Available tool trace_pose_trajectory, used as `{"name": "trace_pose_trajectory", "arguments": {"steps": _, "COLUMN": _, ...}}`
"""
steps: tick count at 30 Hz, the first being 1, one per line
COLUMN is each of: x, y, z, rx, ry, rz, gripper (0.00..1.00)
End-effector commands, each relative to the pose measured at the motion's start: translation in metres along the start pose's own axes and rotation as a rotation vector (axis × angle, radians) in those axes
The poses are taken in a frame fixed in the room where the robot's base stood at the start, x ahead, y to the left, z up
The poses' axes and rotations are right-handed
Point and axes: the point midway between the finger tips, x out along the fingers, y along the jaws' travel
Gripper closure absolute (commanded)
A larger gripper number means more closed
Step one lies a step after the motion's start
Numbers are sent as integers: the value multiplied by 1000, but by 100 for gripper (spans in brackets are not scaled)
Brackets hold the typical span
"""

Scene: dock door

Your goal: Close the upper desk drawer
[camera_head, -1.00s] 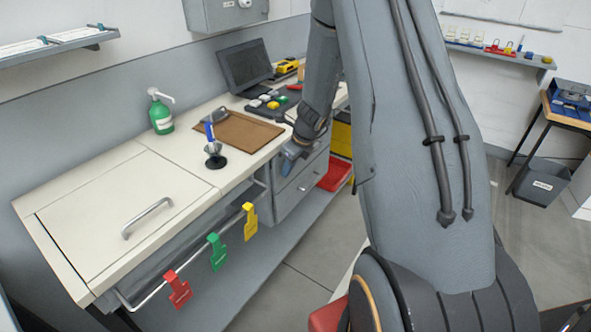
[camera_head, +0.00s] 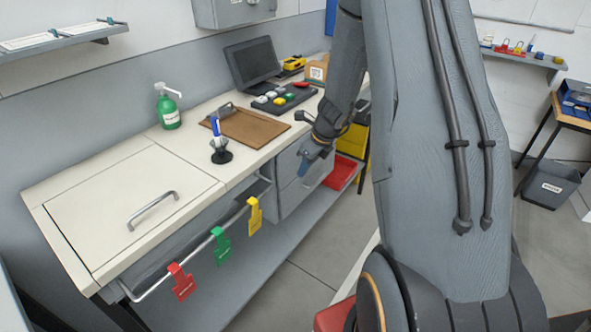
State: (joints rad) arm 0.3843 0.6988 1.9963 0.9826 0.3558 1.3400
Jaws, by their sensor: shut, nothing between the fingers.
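The desk's drawer unit stands under the right part of the worktop. Its upper drawer front (camera_head: 287,163) is grey and looks about flush with the lower drawer front (camera_head: 292,198), though my gripper and arm hide its right part, so a small gap cannot be ruled out. My gripper (camera_head: 304,168) has bluish fingertips and is shut and empty. It points down in front of the drawer fronts, near the upper drawer's right side. Whether it touches the drawer cannot be told.
A clipboard (camera_head: 262,128), a pen in a black stand (camera_head: 220,152) and a green pump bottle (camera_head: 168,108) stand on the worktop. Red, green and yellow tags hang on a front rail (camera_head: 150,293). A red bin (camera_head: 343,173) stands right of the drawers.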

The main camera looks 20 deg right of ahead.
Motion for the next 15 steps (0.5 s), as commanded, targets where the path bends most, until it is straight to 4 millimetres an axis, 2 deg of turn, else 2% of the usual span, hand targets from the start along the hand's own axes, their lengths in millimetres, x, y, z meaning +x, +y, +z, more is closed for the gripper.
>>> {"name": "trace_pose_trajectory", "arguments": {"steps": 1, "x": -14, "y": -2, "z": 4, "rx": -4, "ry": -5, "rz": -6, "gripper": 100}}
{"name": "trace_pose_trajectory", "arguments": {"steps": 6, "x": -47, "y": -1, "z": 2, "rx": -4, "ry": -3, "rz": -6, "gripper": 100}}
{"name": "trace_pose_trajectory", "arguments": {"steps": 10, "x": -68, "y": 0, "z": 2, "rx": -5, "ry": -3, "rz": -5, "gripper": 100}}
{"name": "trace_pose_trajectory", "arguments": {"steps": 15, "x": -85, "y": 1, "z": 2, "rx": -6, "ry": -1, "rz": -2, "gripper": 100}}
